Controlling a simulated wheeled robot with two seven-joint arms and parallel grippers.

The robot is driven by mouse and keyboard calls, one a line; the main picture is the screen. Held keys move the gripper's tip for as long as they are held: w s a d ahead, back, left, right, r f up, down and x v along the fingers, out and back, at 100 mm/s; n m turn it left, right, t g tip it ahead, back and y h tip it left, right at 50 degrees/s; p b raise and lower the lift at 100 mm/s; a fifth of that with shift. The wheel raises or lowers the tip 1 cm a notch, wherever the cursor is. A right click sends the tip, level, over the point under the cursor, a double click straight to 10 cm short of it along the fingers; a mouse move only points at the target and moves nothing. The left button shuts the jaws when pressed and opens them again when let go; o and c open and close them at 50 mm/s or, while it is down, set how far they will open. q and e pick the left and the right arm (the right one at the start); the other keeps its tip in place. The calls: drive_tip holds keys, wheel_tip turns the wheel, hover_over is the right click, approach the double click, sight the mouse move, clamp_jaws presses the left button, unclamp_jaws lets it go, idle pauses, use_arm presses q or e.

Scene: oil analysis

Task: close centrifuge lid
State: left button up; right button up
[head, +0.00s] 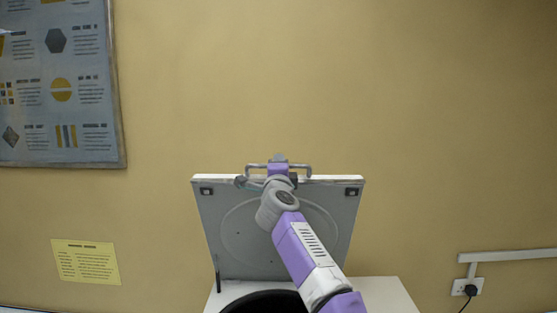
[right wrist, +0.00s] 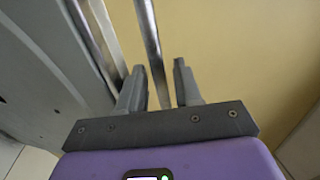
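The centrifuge lid (head: 235,240) stands raised and nearly upright at the back of the white centrifuge (head: 395,295), its grey inner side facing me. A metal handle (head: 306,168) runs along the lid's top edge. The dark round bowl (head: 262,303) is partly in view below. My right arm crosses in front of the lid, and my right gripper (head: 279,163) is at the handle. In the right wrist view my right gripper (right wrist: 160,80) is open, with the handle bar (right wrist: 150,40) between its fingers and gaps beside it. My left gripper is not in view.
A tan wall is behind the centrifuge. A framed poster (head: 60,85) and a yellow notice (head: 86,262) are on it at left. A socket with a black plug (head: 469,289) is at lower right. The space above the lid is clear.

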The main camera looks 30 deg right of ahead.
drive_tip(key=shift+w+d, duration=0.15)
drive_tip(key=shift+w, duration=0.1)
clamp_jaws()
